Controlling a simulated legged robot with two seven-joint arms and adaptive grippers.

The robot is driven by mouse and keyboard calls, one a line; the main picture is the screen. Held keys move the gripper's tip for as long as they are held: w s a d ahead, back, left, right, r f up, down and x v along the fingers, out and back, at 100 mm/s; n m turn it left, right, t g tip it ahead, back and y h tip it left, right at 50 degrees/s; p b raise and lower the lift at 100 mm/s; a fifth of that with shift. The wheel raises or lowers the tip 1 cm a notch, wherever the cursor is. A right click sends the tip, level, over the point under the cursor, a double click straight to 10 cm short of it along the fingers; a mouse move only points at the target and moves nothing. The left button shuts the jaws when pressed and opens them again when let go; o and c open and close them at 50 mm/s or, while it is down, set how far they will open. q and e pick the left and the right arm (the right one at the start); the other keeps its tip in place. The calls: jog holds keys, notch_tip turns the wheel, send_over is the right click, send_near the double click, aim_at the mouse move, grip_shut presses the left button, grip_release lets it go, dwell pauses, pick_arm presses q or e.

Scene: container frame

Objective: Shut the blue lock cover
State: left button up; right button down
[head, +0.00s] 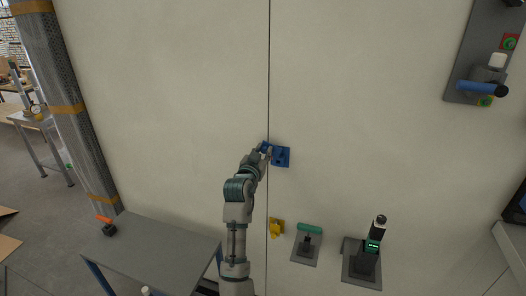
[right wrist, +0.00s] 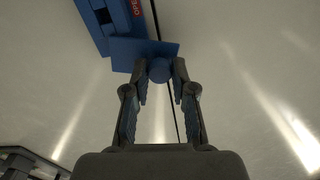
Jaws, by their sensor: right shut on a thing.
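The blue lock cover (head: 281,157) is on the pale wall panel, close to the vertical seam. In the right wrist view its blue body (right wrist: 104,22) is at the top left, with a flat blue plate (right wrist: 140,49) and a round blue knob (right wrist: 160,70) reaching toward me. My right gripper (head: 265,149) is at the left side of the lock. In the right wrist view the right gripper (right wrist: 160,80) has its two fingertips on either side of the knob, shut on it. Part of the lock is hidden behind the fingers in the head view. My left gripper is not in view.
Below the lock are a yellow knob (head: 276,228), a green-handled lever (head: 310,230) and a black handle on a grey plate (head: 361,262). A blue-handled switch (head: 482,88) is at upper right. A grey table (head: 150,252) stands lower left. The wall around the lock is clear.

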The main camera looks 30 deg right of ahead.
aim_at(277, 164)
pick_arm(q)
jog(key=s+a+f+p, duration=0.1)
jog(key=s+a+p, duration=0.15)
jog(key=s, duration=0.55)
pick_arm(e)
jog(key=s+f+n+p, duration=0.1)
jog(key=f+n+p, duration=0.1)
jog(key=n+p, duration=0.3)
jog(key=d+f+n+p, duration=0.1)
jog(key=f+n+p, duration=0.1)
jog(key=n+p, duration=0.3)
jog(key=s+d+f+n+p, duration=0.1)
jog(key=n+p, duration=0.3)
jog(key=n, duration=0.6)
jog(key=shift+s+d+f+p, duration=0.1)
jog(key=shift+s+f+p, duration=0.25)
jog(key=shift+f, duration=0.4)
pick_arm(q)
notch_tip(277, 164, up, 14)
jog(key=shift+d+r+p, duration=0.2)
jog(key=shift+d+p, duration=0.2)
jog(key=shift+p, duration=0.05)
pick_arm(e)
jog(key=shift+s+d+f+n, duration=0.15)
jog(key=shift+s+n, duration=0.05)
jog(key=shift+n, duration=0.8)
jog(key=c, duration=1)
grip_release()
jog(key=shift+o, duration=0.3)
jog(key=shift+w+d, duration=0.1)
